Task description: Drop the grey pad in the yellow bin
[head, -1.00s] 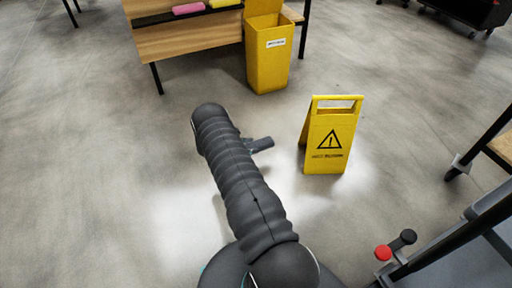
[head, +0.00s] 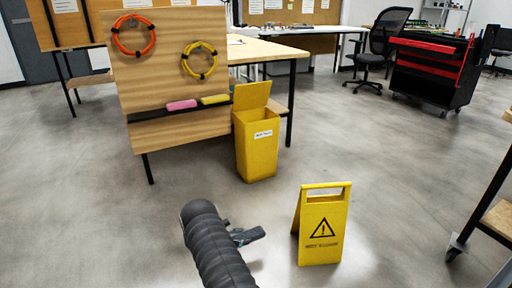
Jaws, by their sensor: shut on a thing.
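The yellow bin (head: 257,155) stands on the floor near the middle, beside a wooden board, with its lid (head: 251,95) raised and its top open. A label is on its front. My gripper (head: 250,236) shows only in part, past the right side of my dark sleeved arm, low in the head view. It is shut on a small grey piece that I take to be the grey pad, though pad and fingers are hard to tell apart. My gripper is nearer to me than the bin and apart from it.
A yellow wet-floor sign (head: 321,228) stands to the right of my gripper. The wooden board (head: 175,75) holds orange and yellow rings, with pink and yellow pads on its ledge. A black-red cart (head: 430,72) and chair stand behind right. Open floor lies around the bin's right.

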